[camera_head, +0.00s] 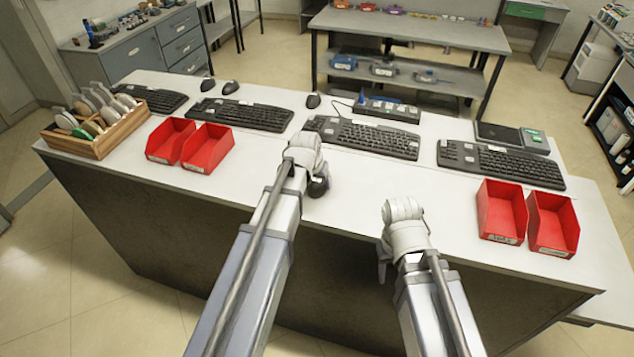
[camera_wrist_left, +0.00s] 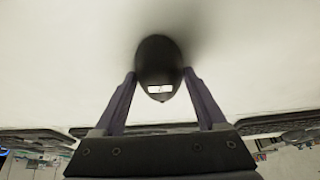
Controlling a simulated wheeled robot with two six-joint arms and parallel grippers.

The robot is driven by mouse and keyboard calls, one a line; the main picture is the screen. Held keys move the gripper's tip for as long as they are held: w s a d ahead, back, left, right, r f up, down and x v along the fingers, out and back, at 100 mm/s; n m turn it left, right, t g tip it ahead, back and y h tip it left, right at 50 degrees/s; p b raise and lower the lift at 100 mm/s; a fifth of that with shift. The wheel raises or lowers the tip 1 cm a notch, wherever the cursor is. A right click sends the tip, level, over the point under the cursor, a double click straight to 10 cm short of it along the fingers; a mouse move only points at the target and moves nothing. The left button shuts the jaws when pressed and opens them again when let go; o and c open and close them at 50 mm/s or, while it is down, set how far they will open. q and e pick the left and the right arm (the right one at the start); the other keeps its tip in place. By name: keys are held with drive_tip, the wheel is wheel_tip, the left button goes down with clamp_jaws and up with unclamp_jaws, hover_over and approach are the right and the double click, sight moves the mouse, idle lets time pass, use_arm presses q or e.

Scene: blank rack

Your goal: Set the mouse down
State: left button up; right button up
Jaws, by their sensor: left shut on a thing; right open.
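A black computer mouse (camera_wrist_left: 158,66) is between the two fingers of my left gripper (camera_wrist_left: 160,84) in the left wrist view. The fingers press on its sides, over the white table top (camera_head: 360,200). Whether the mouse touches the table is hard to tell. In the head view the dark mouse (camera_head: 318,187) shows just beside the end of my left arm, partly hidden by it. My right gripper (camera_head: 384,270) is near the table's front edge; its fingers are mostly hidden behind the wrist, and it holds nothing visible.
Several black keyboards (camera_head: 366,137) lie along the table's back, with other mice (camera_head: 230,88) near them. Red bins stand at left (camera_head: 206,148) and right (camera_head: 552,224). A wooden rack (camera_head: 97,135) of discs stands far left. The table between the bins is mostly clear.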

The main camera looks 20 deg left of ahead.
sight(317, 181)
use_arm(q)
wheel_tip(317, 181, up, 10)
drive_tip(key=p, duration=0.9)
drive_tip(key=shift+p, duration=0.4)
